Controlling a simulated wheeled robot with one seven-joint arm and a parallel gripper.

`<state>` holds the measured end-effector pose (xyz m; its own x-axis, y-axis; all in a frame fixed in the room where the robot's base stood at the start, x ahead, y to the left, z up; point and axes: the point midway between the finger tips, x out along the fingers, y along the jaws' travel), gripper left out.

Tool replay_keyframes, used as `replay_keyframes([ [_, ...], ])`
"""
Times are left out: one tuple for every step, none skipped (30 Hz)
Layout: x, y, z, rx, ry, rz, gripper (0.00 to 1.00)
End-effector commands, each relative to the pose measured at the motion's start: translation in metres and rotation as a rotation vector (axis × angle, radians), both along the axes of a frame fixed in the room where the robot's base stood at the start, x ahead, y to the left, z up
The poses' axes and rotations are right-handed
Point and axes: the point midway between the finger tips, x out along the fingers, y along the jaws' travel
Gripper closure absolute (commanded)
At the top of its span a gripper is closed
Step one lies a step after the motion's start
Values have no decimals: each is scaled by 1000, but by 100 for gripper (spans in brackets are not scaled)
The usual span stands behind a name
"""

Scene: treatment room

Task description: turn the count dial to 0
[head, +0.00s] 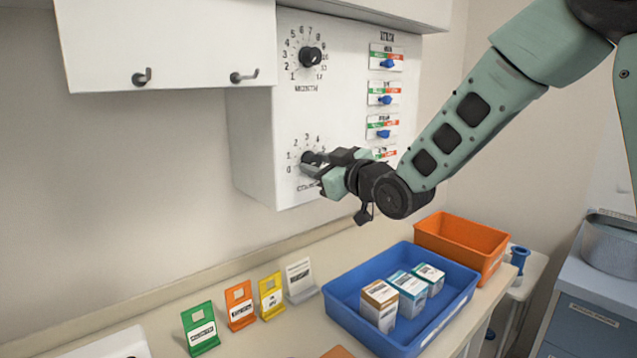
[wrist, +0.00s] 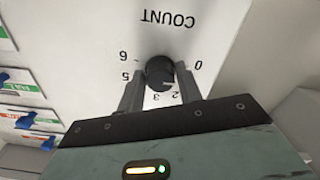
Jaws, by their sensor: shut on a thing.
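The count dial (head: 309,157) is a black knob low on the white wall panel, with numbers around it. In the wrist view the dial (wrist: 160,72) appears upside down under the word COUNT, with 0 at right and 5 and 6 at left. My gripper (head: 314,164) is at the dial, and in the wrist view its two fingers (wrist: 159,82) sit on either side of the knob, shut on it. A small pale mark on the knob seems to point toward the 2, though it is hard to read. The fingers hide some of the numbers.
Another black dial (head: 312,57) is above, with several blue-lever switches (head: 387,64) to the right. A white cabinet (head: 165,45) hangs at upper left. Below are a blue tray (head: 345,315) of boxes, an orange bin (head: 455,247) and several coloured card stands (head: 240,306).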

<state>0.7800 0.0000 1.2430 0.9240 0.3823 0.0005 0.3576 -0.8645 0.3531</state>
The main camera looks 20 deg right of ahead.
Motion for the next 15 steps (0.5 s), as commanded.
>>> replay_keyframes([
  [0,0,-6,-34,-18,0,88],
  [0,0,-6,-52,-25,0,88],
  [0,0,-5,-76,-36,0,88],
  [0,0,-5,-94,-42,0,88],
  [0,0,-5,-110,-49,0,88],
  [0,0,-4,-131,-58,0,88],
  [0,0,-4,-146,-64,0,88],
  [0,0,-4,-158,-67,1,88],
  [0,0,-4,-175,-74,0,88],
  [0,0,-3,-186,-78,0,88],
  [0,0,-3,-196,-83,1,88],
  [0,0,-2,-208,-87,0,88],
  [0,0,-2,-215,-90,0,88],
  [0,0,-2,-222,-92,0,88],
  [0,0,-2,-229,-95,0,88],
])
